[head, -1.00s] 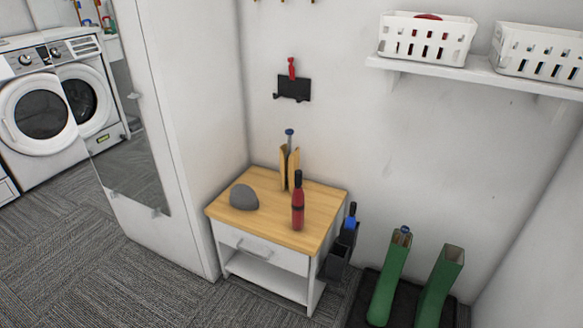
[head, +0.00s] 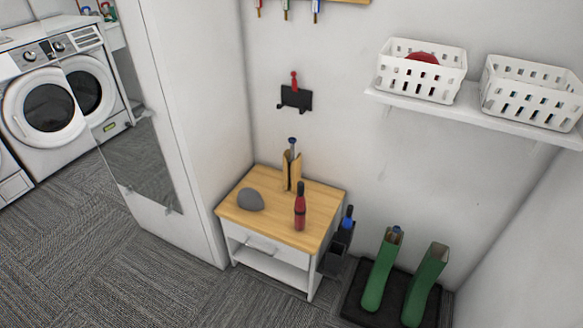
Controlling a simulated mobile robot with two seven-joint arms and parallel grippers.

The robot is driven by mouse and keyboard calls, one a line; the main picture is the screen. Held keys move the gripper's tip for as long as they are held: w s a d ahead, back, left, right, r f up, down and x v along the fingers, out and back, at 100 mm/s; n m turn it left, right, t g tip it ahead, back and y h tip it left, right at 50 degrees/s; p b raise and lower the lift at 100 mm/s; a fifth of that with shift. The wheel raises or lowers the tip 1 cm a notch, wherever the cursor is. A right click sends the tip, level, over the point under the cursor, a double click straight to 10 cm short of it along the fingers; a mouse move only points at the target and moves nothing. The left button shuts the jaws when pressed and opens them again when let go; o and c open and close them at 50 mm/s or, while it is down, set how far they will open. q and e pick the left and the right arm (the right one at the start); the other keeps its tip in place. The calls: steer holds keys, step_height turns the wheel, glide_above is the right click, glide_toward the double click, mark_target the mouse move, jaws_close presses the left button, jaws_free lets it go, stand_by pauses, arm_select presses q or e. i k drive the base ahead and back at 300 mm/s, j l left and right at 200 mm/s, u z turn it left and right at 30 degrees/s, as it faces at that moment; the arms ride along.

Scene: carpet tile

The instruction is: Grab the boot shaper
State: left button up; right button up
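What looks like the boot shaper, a tan wooden split form with a blue-topped rod (head: 291,171), stands upright at the back of the small wooden-topped table (head: 270,224). A red bottle-like item with a dark top (head: 300,208) stands in front of it, and a grey rounded lump (head: 250,199) lies to its left. Two green boots (head: 379,275) (head: 425,285) stand on a black tray (head: 352,301) on the floor at the right. A small blue-grey knob (head: 396,230) shows at the top of the left boot. Neither of my grippers is in view.
A dark holder with a blue-and-black item (head: 343,238) is at the table's right side. A wall shelf (head: 480,112) carries two white baskets (head: 421,70) (head: 531,92). A tall white cabinet (head: 180,130) stands left of the table. The carpet (head: 130,270) in front is clear.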

mark_target(293, 168)
steer(key=i+j+z, duration=0.1)
steer(key=i+j, duration=0.4)
steer(key=i+j+z, duration=0.1)
steer(key=i+j, duration=0.8)
steer(key=j, duration=0.25)
steer(key=i+j+z, duration=0.15)
steer(key=i+j, duration=0.35)
